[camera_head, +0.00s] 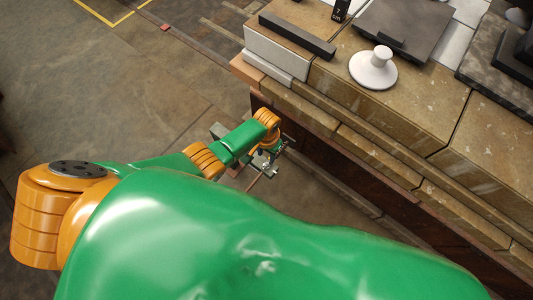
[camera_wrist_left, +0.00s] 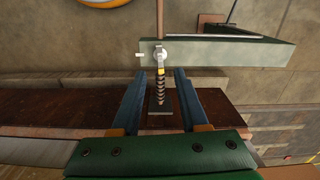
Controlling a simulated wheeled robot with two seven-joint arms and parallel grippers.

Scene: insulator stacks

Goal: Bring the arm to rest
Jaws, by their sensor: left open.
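My left arm comes in from the left, and its left gripper (camera_head: 272,160) is low beside the front of the stone-topped bench (camera_head: 420,105). In the left wrist view, its two dark blue fingers (camera_wrist_left: 157,78) are apart. A dark ribbed rod (camera_wrist_left: 160,92) with a yellow piece at its top shows between them. I cannot tell whether it is within their reach or farther off. A white insulator disc with a knob (camera_head: 373,70) stands upright on the bench, away from the gripper. My right gripper is not in view.
On the bench are a long dark bar (camera_head: 297,35) and a dark flat plate (camera_head: 403,28). A pale green-grey beam (camera_wrist_left: 220,53) crosses ahead in the left wrist view. Tiled floor (camera_head: 100,90) left of the bench is open.

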